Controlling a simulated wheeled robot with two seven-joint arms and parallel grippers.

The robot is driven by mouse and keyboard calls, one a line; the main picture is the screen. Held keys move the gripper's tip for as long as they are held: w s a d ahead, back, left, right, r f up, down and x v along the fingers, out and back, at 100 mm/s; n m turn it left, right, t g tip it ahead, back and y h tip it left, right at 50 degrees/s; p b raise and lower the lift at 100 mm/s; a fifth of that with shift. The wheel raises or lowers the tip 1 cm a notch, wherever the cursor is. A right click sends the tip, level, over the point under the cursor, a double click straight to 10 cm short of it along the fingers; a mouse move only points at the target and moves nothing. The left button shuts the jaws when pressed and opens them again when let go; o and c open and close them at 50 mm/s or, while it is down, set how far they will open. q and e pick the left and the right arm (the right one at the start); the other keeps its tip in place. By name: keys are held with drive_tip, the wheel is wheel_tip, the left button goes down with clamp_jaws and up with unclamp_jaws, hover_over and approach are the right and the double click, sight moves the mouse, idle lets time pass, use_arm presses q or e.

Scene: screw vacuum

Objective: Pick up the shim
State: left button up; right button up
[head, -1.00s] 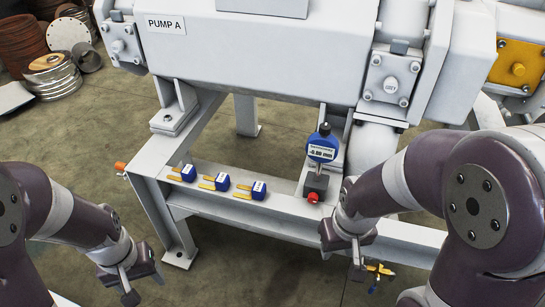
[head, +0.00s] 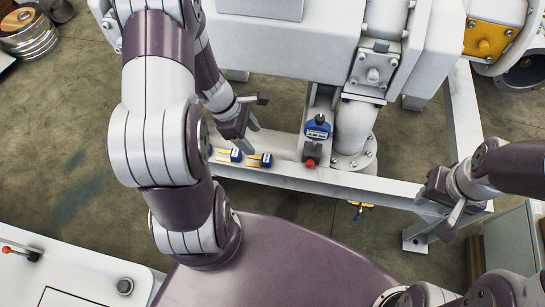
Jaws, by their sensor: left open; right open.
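Two shims with blue, white-labelled bodies and yellow prongs lie on the grey frame rail in the head view: one shim (head: 236,155) on the left and another shim (head: 267,160) to its right. A third shim seen earlier at the left is hidden, apparently behind my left arm. My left gripper (head: 254,124) is open and empty, appearing just above the two visible shims. I cannot tell its exact height over the rail. My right gripper (head: 458,207) is open and empty near the right end of the rail, well away from the shims.
The pump casing (head: 285,45) is behind. A white pipe (head: 355,125) rises to the right. A small yellow fitting (head: 360,207) hangs below the rail.

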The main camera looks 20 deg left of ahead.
use_arm(q)
drive_tip(key=b, duration=0.2)
hover_over(264, 157)
drive_tip(key=a, duration=0.2)
wheel_tip(264, 157, down, 5)
drive_tip(key=shift+r, duration=0.1)
drive_tip(key=b+x, duration=0.2)
drive_tip(key=x, duration=0.1)
drive_tip(key=b+x, duration=0.1)
drive_tip(key=shift+s+f, duration=0.3)
drive_tip(key=shift+f, duration=0.1)
drive_tip(key=shift+d+f, duration=0.1)
drive_tip(key=shift+f, duration=0.15)
drive_tip(key=shift+r, duration=0.1)
use_arm(e)
wheel_tip(264, 157, down, 6)
drive_tip(key=shift+f, duration=0.2)
use_arm(q)
drive_tip(key=c, duration=1.1)
